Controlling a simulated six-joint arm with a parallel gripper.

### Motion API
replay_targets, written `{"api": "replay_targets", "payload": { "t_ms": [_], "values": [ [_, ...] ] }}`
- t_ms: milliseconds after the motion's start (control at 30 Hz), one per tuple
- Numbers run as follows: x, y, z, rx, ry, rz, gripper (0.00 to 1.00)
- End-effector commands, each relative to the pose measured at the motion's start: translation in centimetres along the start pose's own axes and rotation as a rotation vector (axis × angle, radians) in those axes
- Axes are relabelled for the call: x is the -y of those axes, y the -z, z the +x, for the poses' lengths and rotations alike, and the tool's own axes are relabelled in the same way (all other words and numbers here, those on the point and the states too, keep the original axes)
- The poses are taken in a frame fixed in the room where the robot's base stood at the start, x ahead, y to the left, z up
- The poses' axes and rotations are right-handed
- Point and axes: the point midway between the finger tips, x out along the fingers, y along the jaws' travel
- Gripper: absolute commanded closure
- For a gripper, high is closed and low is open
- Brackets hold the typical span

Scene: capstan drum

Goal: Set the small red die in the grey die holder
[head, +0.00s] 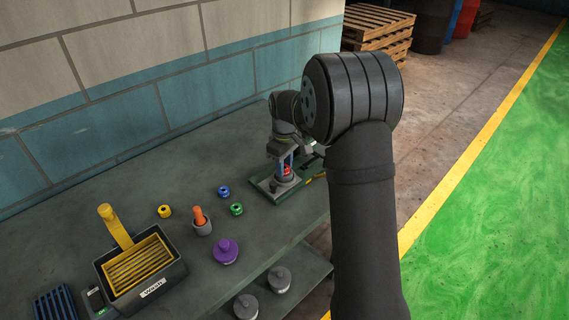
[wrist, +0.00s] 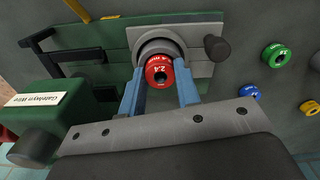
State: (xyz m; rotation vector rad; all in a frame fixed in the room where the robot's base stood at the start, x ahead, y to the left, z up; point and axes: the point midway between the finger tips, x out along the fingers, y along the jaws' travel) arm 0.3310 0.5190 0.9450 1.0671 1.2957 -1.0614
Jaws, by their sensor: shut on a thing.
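The small red die (wrist: 158,72), with pale markings on its face, sits between the two blue fingers of my gripper (wrist: 159,80). The gripper is shut on it. In the head view the red die (head: 286,170) shows as a small red patch under my gripper (head: 285,163). The grey die holder (wrist: 194,67), with a round collar, is on the green machine just beyond the die. The die overlaps the collar's near side in the wrist view; I cannot tell whether it is seated or just in front.
A dark knob (wrist: 217,47) stands beside the holder. The green machine (head: 263,189) has a labelled block near my gripper. Blue (head: 224,191), green (head: 236,209) and yellow (head: 164,211) rings lie on the bench. A waste bin (head: 160,285) stands farther left.

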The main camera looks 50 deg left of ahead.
Motion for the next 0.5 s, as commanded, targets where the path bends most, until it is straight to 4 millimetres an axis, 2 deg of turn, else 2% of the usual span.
{"api": "replay_targets", "payload": {
  "t_ms": [33,67,133,167,500],
  "values": [
    [0.05,-0.04,0.20,0.002,0.002,0.000,0.96],
    [0.06,-0.05,0.23,0.003,0.002,0.000,0.64],
    [0.08,-0.06,0.27,0.003,0.003,0.000,0.51],
    [0.09,-0.07,0.29,0.003,0.003,0.000,0.48],
    [0.09,-0.14,0.10,0.006,0.004,0.000,0.48]
  ]
}}
